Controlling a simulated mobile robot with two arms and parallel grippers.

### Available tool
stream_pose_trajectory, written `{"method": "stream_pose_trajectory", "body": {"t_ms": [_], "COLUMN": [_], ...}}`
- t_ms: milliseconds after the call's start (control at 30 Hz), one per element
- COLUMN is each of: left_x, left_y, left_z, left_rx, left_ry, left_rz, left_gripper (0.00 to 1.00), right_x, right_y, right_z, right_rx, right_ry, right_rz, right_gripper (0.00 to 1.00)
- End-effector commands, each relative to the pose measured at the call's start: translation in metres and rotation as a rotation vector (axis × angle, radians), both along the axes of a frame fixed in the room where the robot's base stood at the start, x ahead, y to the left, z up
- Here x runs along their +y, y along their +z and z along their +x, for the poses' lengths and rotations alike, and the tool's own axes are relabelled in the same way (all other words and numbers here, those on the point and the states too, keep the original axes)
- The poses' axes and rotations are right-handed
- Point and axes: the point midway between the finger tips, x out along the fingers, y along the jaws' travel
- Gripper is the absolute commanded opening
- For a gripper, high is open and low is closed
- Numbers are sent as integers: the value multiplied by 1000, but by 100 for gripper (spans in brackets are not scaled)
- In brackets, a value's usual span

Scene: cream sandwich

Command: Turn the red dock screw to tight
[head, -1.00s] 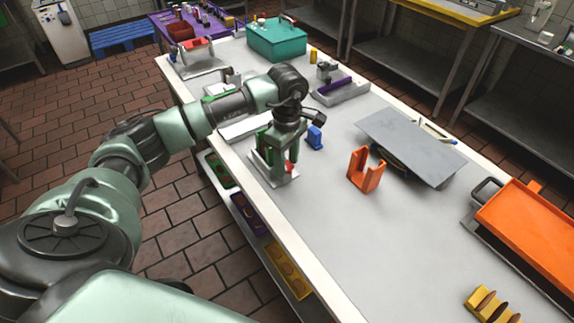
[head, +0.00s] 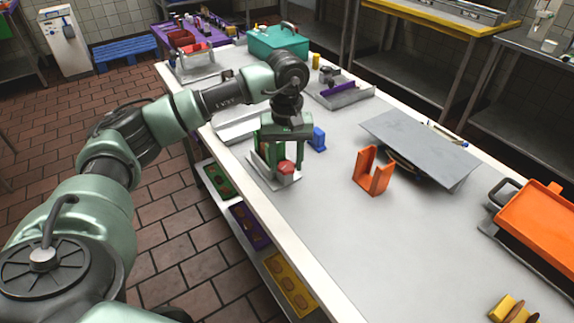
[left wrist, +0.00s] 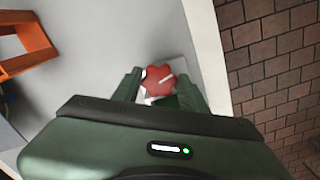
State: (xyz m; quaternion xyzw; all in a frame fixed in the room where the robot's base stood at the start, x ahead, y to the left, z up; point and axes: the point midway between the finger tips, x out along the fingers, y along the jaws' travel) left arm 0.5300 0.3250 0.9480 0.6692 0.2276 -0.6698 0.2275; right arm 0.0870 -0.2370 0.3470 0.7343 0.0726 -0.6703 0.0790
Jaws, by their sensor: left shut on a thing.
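The red dock screw (head: 286,168) is a lobed red knob on a pale grey dock (head: 258,168) near the table's left edge. In the left wrist view the knob (left wrist: 157,80) shows a light line on its face, pointing up and to the right. My left gripper (left wrist: 158,84) points down over the dock, its two green fingers on either side of the knob and shut on it. In the head view the same gripper (head: 284,160) partly hides the dock. Something green lies below the knob, mostly hidden by my gripper. My right gripper is out of view.
A blue piece (head: 318,138) stands close behind the dock. An orange U-shaped holder (head: 373,172) and a tilted grey plate (head: 420,148) lie to the right. An orange tray (head: 537,220) is at the far right. The front middle of the table is clear.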

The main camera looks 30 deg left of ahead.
Motion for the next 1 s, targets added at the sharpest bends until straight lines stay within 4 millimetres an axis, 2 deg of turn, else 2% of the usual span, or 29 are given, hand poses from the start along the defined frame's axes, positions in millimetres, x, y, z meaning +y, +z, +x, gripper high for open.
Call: {"method": "stream_pose_trajectory", "body": {"t_ms": [300, 833, 867, 900, 1000], "left_x": [1, 1, 1, 1, 1], "left_y": [1, 2, 2, 2, 1], "left_z": [0, 1, 1, 1, 0], "left_rx": [-4, -5, -4, -4, -3], "left_ry": [-114, -133, -133, -133, -133], "left_rz": [-2, -1, -1, -1, 0], "left_gripper": [2, 2, 51, 62, 64], "right_x": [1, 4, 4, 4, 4], "right_y": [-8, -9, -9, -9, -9], "right_z": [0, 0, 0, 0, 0], "right_rx": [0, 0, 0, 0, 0], "right_ry": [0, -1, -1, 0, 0], "right_rz": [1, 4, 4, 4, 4], "right_gripper": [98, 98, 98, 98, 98]}}
